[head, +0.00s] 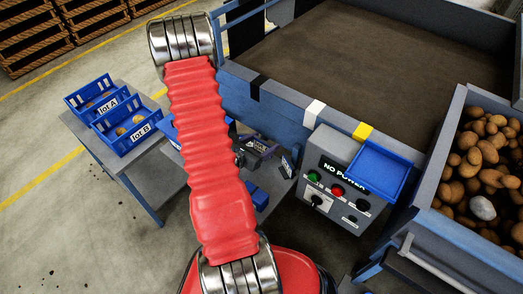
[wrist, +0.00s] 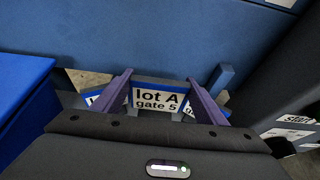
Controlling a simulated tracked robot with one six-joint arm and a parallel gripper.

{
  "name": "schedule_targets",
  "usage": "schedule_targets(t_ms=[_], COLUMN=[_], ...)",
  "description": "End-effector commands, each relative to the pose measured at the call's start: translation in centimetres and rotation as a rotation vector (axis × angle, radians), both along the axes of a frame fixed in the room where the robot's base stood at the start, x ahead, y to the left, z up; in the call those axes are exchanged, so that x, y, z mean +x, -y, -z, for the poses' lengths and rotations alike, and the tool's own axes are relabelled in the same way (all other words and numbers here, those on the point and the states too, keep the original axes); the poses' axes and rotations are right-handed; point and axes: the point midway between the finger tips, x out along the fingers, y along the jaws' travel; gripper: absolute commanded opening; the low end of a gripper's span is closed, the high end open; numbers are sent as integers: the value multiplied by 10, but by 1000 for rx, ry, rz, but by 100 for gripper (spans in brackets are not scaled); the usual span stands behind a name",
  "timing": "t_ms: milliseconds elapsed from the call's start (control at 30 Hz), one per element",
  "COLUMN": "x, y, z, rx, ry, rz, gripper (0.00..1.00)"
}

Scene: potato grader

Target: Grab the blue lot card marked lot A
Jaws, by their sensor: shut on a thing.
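The blue lot card marked "lot A gate 5" (wrist: 157,99) has a white face with black letters and a blue edge. In the wrist view it stands between the two purple fingers of my gripper (wrist: 160,84), which is shut on it. Parts of other white-faced cards show on both sides of it, mostly hidden by the fingers. In the head view my red arm covers much of this area, and the small dark shapes there are hard to tell apart.
Blue crates labelled lot A (head: 90,105) and lot B (head: 118,142) stand on a grey table (head: 83,130) at left. A grey control box (head: 337,150) reads "NO POWER", with a blue tray (head: 378,171) beside it. A potato bin (head: 447,165) stands at right.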

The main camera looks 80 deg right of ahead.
Motion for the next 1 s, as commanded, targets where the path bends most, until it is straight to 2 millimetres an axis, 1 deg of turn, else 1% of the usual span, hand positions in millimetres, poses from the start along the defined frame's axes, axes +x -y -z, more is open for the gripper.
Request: schedule_targets(t_ms=[33,200,400,533,1000], x=[0,0,0,0,0], y=[0,0,0,0,0], z=[-8,-28,-41,-43,-43], rx=[-4,-3,-2,0,-1], ry=[2,3,1,1,0], rz=[0,2,1,0,0], gripper=[44,44,44,44,44])
